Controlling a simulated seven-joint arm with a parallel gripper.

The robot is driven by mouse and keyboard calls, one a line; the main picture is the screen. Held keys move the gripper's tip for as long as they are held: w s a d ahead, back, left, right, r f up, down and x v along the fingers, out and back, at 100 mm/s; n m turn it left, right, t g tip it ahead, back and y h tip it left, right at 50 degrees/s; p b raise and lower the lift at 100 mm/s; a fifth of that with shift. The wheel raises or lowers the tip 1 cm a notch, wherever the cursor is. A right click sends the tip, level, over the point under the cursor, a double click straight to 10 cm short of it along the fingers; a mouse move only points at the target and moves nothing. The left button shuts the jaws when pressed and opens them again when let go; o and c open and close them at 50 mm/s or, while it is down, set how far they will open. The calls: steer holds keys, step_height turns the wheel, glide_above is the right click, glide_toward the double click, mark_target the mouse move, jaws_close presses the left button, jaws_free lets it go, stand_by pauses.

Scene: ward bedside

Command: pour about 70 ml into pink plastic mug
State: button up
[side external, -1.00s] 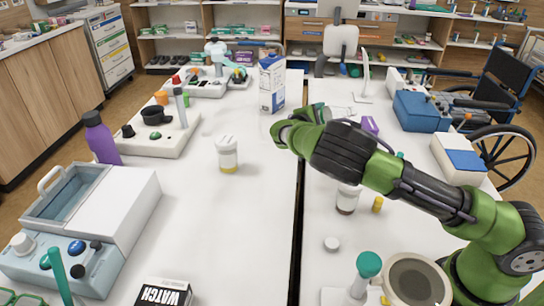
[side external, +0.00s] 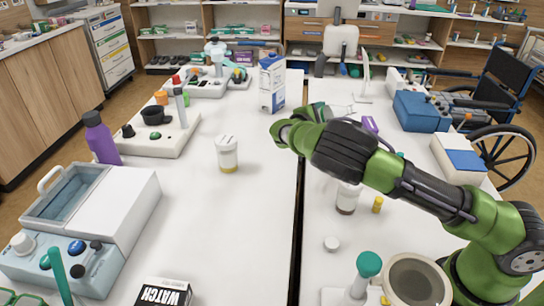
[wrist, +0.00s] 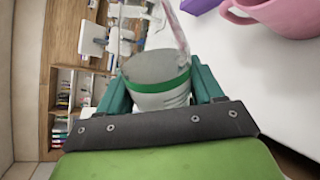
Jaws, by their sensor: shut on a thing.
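My gripper (wrist: 158,95) is shut on a grey-white container (wrist: 160,100) with a green band, seen in the wrist view. I cannot tell its fill level. The pink plastic mug (wrist: 278,18) shows at the top right of the wrist view, apart from the held container and partly cut off by the frame edge. In the side external view my gripper (side external: 322,111) is at the far end of the green arm, over the right table, mostly hidden behind my wrist. The mug cannot be made out there.
A purple box (side external: 370,124) lies close beyond my arm. A jar (side external: 348,198), a small yellow bottle (side external: 377,204) and a white cap (side external: 331,243) are on the right table. A yellow-based jar (side external: 227,155) and a carton (side external: 272,83) stand on the left table. A dark gap separates the tables.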

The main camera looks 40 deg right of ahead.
steer(key=shift+s+d+r+n, duration=0.1)
steer(key=shift+s+r+n, duration=0.05)
steer(key=shift+r+n, duration=0.15)
steer(key=shift+s+d+n, duration=0.1)
steer(key=shift+s+n, duration=0.1)
steer(key=shift+n, duration=0.2)
steer(key=shift+s+d+f+n+g+h, duration=0.25)
steer(key=shift+s+f+n+g+h, duration=0.35)
steer(key=shift+n, duration=0.6)
steer(key=shift+w+r+n, duration=0.1)
steer(key=shift+r+n, duration=0.05)
steer(key=shift+n, duration=0.65)
steer(key=shift+f+n+h, duration=0.4)
steer(key=shift+f+n, duration=0.2)
steer(key=n+h, duration=0.1)
steer(key=n, duration=0.3)
steer(key=shift+f, duration=0.1)
